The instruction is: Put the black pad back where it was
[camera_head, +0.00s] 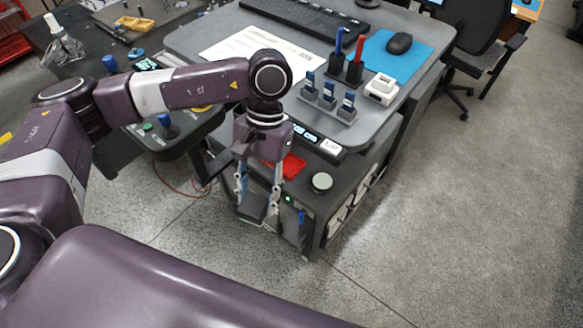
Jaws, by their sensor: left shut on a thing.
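My left gripper (257,208) hangs pointing down in the middle of the view, in front of the low dark cabinet beside the desk. It is shut on a dark flat piece, which looks like the black pad (252,207), held between its fingertips. The fingers hide part of the pad, and I cannot tell how far it is from the cabinet's edge. My right gripper is not in view.
The low cabinet top (343,172) carries a round white-topped puck (321,182) and a red tray (293,166). The desk above holds a blue mat (397,57), a mouse (399,43), a keyboard and a white device (381,89). Open floor lies to the right.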

